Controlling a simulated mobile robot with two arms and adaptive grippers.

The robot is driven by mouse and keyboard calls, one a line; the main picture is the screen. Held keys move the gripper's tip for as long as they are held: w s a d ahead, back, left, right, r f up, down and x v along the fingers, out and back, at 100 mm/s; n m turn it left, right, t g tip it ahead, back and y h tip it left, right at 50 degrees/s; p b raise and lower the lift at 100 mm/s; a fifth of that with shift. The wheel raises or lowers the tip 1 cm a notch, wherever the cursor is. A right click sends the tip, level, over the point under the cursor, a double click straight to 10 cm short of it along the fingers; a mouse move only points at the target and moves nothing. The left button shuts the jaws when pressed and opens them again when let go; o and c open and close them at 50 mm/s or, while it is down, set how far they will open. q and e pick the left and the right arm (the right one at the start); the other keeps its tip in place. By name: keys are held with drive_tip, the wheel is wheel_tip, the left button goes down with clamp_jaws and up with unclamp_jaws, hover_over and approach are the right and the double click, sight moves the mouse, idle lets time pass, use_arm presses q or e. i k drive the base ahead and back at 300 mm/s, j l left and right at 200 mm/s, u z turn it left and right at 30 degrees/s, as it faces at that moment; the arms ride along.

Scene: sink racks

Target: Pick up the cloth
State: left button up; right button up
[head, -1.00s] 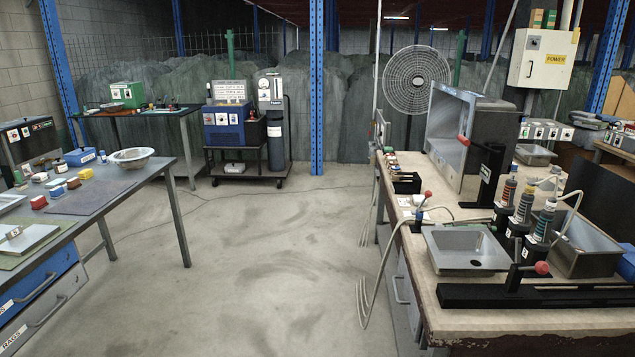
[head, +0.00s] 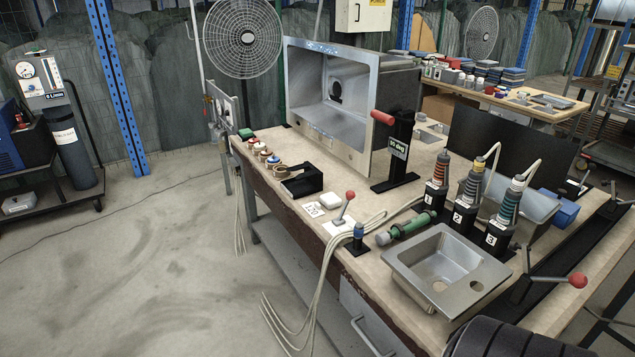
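I cannot make out a cloth for certain. A small white square pad (head: 331,198) lies on the workbench (head: 290,152) near its front edge; I cannot tell whether it is cloth. It is close to a card marked 120 (head: 312,208) and a black tray (head: 301,181). Neither of my grippers is in view.
A metal sink basin (head: 448,262), three numbered black holders (head: 466,215), a green-handled tool (head: 405,228) and red-knobbed levers crowd the bench. An open metal cabinet (head: 345,105) stands at its back. Hoses hang over the front edge. The floor (head: 140,260) at left is clear.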

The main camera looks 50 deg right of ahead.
sight(331, 200)
drive_tip(key=i+z, duration=0.8)
drive_tip(key=i, duration=0.15)
drive_tip(key=i+j+z, duration=0.75)
drive_tip(key=i, duration=0.15)
